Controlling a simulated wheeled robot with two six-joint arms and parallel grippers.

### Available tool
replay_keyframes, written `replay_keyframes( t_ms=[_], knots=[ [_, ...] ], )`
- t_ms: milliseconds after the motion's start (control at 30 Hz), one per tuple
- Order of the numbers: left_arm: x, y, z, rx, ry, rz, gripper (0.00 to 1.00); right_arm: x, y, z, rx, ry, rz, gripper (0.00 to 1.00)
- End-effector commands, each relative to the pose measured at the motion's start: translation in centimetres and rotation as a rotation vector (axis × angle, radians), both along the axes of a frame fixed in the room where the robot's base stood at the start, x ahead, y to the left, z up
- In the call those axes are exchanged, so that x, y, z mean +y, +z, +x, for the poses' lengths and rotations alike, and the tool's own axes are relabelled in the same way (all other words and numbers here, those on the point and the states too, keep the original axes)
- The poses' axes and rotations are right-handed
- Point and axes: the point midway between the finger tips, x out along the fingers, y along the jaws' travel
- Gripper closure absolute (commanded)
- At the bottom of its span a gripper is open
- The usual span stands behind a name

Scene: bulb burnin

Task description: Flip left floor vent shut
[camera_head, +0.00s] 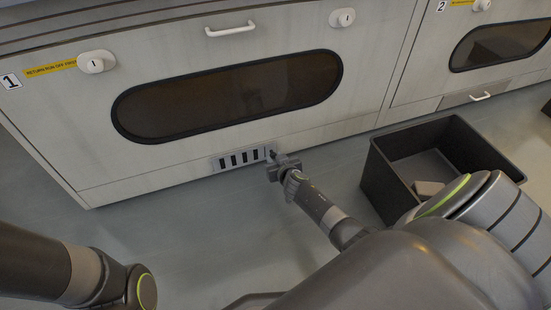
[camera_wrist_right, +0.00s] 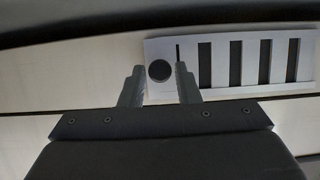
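The left floor vent (camera_head: 236,160) is a small light plate with several dark upright slots, low on the front of the left cabinet. In the right wrist view the vent plate (camera_wrist_right: 222,85) also shows, with a dark round knob (camera_wrist_right: 159,71) at its left end. My right gripper (camera_head: 276,158) is at the vent's right end in the head view. In the right wrist view its two fingers (camera_wrist_right: 160,84) are apart, one on each side of the knob; whether they touch it I cannot tell. My left arm shows at the lower left, but its gripper is out of view.
The left cabinet has a dark oval window (camera_head: 228,95), a handle (camera_head: 230,29) and two white knobs. A dark open bin (camera_head: 378,172) with a small block (camera_head: 428,188) inside stands on the floor right of my right forearm. The floor left of the vent is clear.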

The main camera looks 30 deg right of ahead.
Motion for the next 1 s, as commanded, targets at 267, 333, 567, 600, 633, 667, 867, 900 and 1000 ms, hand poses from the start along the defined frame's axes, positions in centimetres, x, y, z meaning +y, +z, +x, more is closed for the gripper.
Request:
replay_keyframes(
  t_ms=[267,333,567,600,633,667,867,900,1000],
  knots=[
    [0.0,0.0,0.0,0.000,-0.001,0.000,0.28,0.0,0.0,0.0,0.000,0.000,0.000,1.00],
    [0.0,0.0,0.0,0.000,-0.001,0.000,0.28,0.0,0.0,0.0,0.000,0.000,0.000,1.00],
    [0.0,-0.1,0.0,0.000,-0.001,0.000,0.28,-1.4,0.0,-0.3,0.001,-0.001,-0.003,1.00],
    [0.0,-0.2,0.0,0.000,-0.001,0.000,0.28,-1.8,0.0,-0.4,0.001,-0.002,-0.004,1.00],
    [0.0,-0.2,0.0,0.001,0.000,0.000,0.28,-2.1,0.0,-0.5,0.001,-0.001,-0.003,1.00],
    [0.0,-0.2,0.0,0.001,0.000,0.000,0.28,-2.3,0.0,-0.5,0.001,-0.001,-0.003,1.00],
    [0.0,-0.2,0.0,0.003,0.000,0.001,0.28,-2.7,0.0,-0.6,0.002,-0.002,-0.003,1.00],
    [0.0,-0.2,0.1,0.003,0.000,0.001,0.28,-2.7,0.0,-0.6,0.002,-0.003,-0.004,1.00],
    [0.0,-0.2,0.1,0.003,0.000,0.001,0.28,-2.7,0.0,-0.6,0.002,-0.003,-0.004,0.70]
  ],
)
